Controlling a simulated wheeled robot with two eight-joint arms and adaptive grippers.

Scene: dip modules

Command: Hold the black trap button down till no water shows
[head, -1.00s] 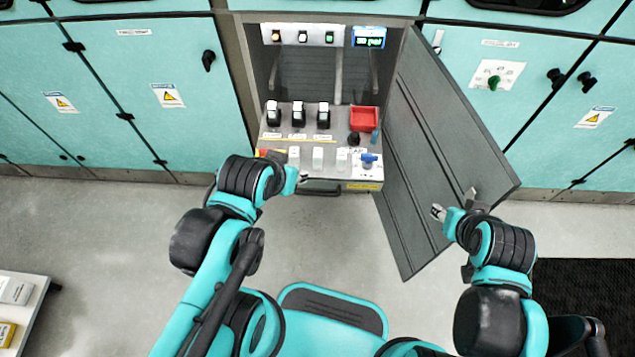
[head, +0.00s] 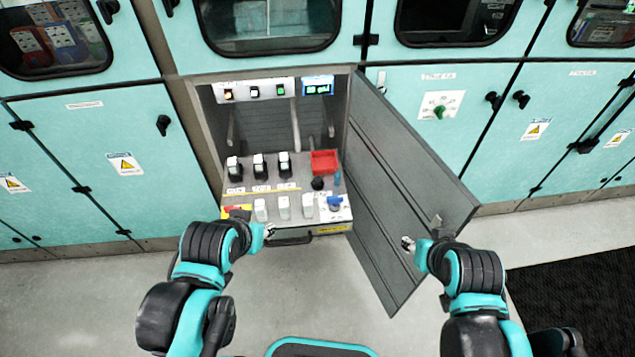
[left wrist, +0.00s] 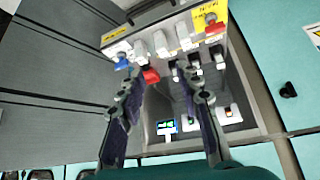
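A small black round button (head: 318,183), which I take for the trap button, stands on the sloped panel (head: 300,190) of the open cabinet, just below the red tray (head: 323,161). I cannot make it out in the left wrist view. My right gripper (head: 422,232) is open and empty in front of the grey cabinet door. No water is discernible.
The grey door (head: 410,170) hangs open on the right. Black-and-white switches (head: 259,166), white switches (head: 284,207), a blue valve (head: 335,202) and a red-yellow control (head: 237,212) crowd the panel. A lit display (head: 317,86) is above. The floor (head: 300,290) in front is clear.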

